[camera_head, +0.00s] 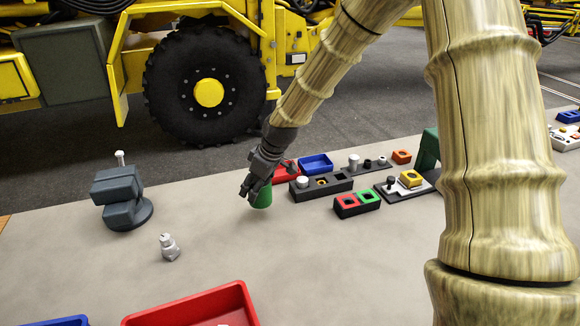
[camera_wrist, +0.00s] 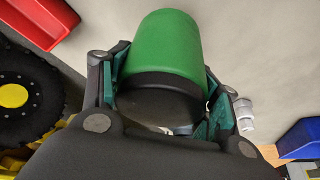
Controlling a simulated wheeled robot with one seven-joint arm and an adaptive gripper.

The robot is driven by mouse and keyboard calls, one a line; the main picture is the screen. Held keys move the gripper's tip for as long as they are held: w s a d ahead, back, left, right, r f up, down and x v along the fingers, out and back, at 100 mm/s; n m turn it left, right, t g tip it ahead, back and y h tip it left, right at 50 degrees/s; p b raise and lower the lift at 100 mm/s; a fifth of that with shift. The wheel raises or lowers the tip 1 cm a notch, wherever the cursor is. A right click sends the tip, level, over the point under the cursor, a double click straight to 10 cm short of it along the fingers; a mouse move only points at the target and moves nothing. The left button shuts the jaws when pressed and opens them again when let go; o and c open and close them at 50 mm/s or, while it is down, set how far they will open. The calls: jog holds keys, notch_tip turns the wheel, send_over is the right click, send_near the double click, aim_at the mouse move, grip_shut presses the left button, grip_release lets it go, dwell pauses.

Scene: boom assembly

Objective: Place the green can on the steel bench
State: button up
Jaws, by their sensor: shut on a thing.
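The green can (camera_head: 262,198) is held between the fingers of my gripper (camera_head: 255,186), near the middle of the bench's far side. In the wrist view the green can (camera_wrist: 170,50) fills the space between the dark fingers of my gripper (camera_wrist: 165,85), its dark end toward the palm. My gripper is shut on it. The steel bench (camera_head: 330,255) spreads below as a grey top. The can's lower end is at or just above the bench top; I cannot tell whether it touches.
A grey vise (camera_head: 122,198) stands at left, with a small silver part (camera_head: 169,247) near it. A red tray (camera_head: 195,303) is at the front. A blue bin (camera_head: 316,164) and a black block with red and green squares (camera_head: 357,203) lie right of my gripper. The centre front is clear.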

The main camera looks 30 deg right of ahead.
jog(key=w+a+p, duration=0.1)
jog(key=w+a, duration=0.1)
jog(key=a, duration=0.2)
jog(key=w+a+f+p, duration=0.1)
jog(key=w+a, duration=0.2)
jog(key=a, duration=0.2)
jog(key=w+a+p, duration=0.1)
jog(key=w+a, duration=0.1)
jog(key=a, duration=0.3)
jog(key=shift+w+a+f, duration=0.2)
jog(key=shift+f, duration=0.05)
jog(key=shift+f+p, duration=0.65)
jog(key=shift+f, duration=1.1)
jog(key=shift+f, duration=0.1)
jog(key=o, duration=1.2)
jog(key=shift+o, duration=0.2)
jog(key=b+v, duration=0.1)
jog(key=v, duration=1.1)
jog(key=shift+b, duration=0.4)
jog(key=shift+a+r, duration=0.1)
jog(key=shift+r, duration=0.15)
